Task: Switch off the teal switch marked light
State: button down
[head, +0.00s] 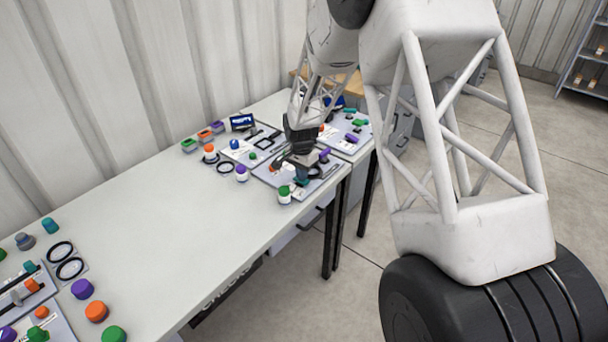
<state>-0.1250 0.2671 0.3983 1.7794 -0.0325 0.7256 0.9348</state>
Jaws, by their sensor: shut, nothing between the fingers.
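My gripper (301,170) is shut and empty. It is low over a grey panel (262,172) near the right part of the white table. A small teal part (302,182) shows just below the fingertips, partly covered by them. I cannot tell whether the fingers touch it, or whether it is the switch marked light, because labels are too small to read. Its position, on or off, cannot be made out.
Several coloured knobs and panels fill the table's left end. The table's middle (165,215) is clear.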

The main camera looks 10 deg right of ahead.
jog(key=shift+r, duration=0.1)
dwell(0.3)
notch_tip(320, 180, up, 14)
jog(key=shift+w+a, duration=0.2)
dwell(0.5)
jog(key=shift+s+d, duration=0.1)
dwell(0.4)
jog(key=shift+s+d, duration=0.35)
jog(key=shift+s, duration=0.1)
jog(key=shift+f, duration=0.2)
notch_tip(320, 180, down, 14)
jog(key=shift+s+d+r, duration=0.1)
jog(key=shift+s+d, duration=0.05)
dwell(0.8)
